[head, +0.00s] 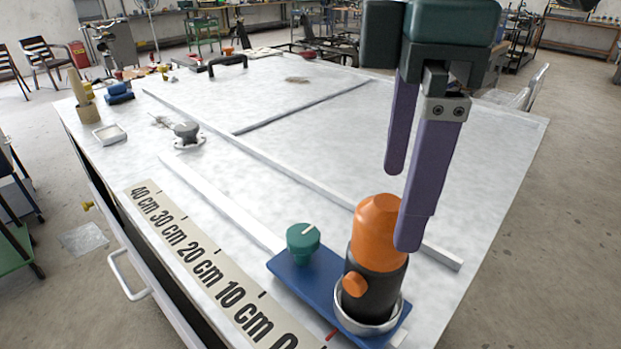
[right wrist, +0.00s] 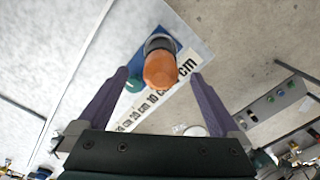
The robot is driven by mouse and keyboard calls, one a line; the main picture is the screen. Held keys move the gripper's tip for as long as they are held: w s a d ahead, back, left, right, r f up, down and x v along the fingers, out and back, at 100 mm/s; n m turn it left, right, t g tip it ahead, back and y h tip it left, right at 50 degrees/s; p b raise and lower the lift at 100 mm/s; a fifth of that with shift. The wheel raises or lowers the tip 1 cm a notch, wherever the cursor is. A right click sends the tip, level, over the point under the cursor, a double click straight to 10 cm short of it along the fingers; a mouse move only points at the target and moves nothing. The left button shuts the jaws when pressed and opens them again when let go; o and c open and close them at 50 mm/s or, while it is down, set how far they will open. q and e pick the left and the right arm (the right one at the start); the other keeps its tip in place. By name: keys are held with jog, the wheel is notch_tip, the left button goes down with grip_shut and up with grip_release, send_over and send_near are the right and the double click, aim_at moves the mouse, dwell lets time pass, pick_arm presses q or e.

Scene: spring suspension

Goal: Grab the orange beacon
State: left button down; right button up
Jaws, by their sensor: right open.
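The orange beacon (head: 379,232) has a domed orange top and a black base. It stands upright in a metal ring (head: 368,318) on a blue plate (head: 296,283) at the front of the table. My right gripper (head: 399,210) is open and points down, with purple fingers. In the head view one finger overlaps the beacon's right edge and the other is above and behind it. In the right wrist view the beacon (right wrist: 160,68) lies ahead, between the two open fingers and beyond their tips. My left gripper is not in view.
A green knob (head: 303,240) stands on the blue plate left of the beacon. A centimetre scale (head: 210,270) runs along the table's front edge. A raised white rail (head: 290,174) crosses the table behind the beacon. The tabletop (head: 460,170) to the right is clear.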

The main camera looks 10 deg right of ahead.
aim_at(397, 204)
notch_tip(397, 204, down, 4)
jog(key=shift+f+p, duration=0.15)
jog(key=shift+p, duration=0.5)
jog(key=shift+f+p, duration=0.35)
jog(key=f, duration=0.1)
jog(key=f+p, duration=0.1)
jog(key=f, duration=0.2)
jog(key=shift+a, duration=0.25)
jog(key=shift+f, duration=0.35)
jog(key=shift+c, duration=0.2)
jog(key=c, duration=1.5)
jog(key=shift+o, duration=0.2)
jog(key=shift+r, duration=0.1)
